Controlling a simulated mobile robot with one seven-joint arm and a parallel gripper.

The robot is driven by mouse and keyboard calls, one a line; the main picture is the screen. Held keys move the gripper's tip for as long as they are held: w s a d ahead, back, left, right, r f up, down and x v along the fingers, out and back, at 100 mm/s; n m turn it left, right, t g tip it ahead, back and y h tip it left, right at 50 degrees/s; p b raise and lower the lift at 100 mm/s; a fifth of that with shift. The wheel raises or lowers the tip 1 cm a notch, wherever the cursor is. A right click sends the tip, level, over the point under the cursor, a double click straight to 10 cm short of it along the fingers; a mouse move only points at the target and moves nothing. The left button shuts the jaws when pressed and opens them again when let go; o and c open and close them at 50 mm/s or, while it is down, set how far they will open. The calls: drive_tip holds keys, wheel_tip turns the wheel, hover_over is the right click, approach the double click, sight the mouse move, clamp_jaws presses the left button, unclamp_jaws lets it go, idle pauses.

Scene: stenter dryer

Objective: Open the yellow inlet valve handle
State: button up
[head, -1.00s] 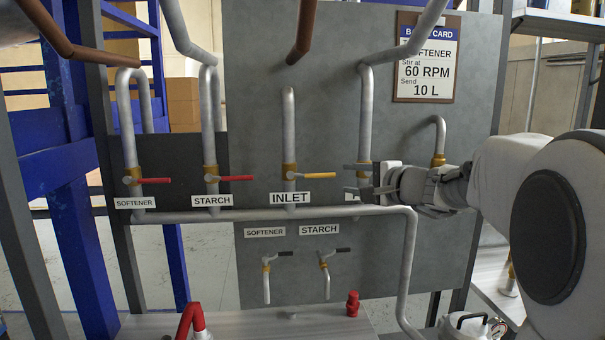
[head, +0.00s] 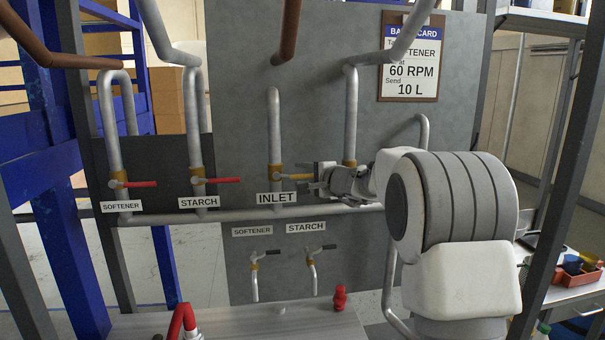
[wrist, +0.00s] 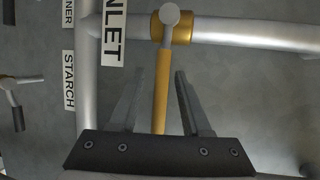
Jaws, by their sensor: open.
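The yellow inlet valve handle (head: 298,177) points right, level, across the upright inlet pipe (head: 273,125). It joins a brass valve body (head: 275,171) just above the INLET label (head: 276,199). My gripper (head: 314,178) is at the handle's right end in the head view, partly hiding it. In the wrist view the yellow handle (wrist: 162,92) runs between the two fingers of my open gripper (wrist: 156,78), with a gap on each side. The handle's near end is hidden behind the gripper body.
Red-handled softener (head: 136,184) and starch (head: 217,180) valves are left of the inlet. Another upright pipe (head: 350,115) is close behind my gripper. Two small dark-handled taps (head: 265,254) (head: 316,250) sit below. A batch card (head: 411,60) hangs at upper right.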

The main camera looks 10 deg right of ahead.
clamp_jaws()
idle(1.5)
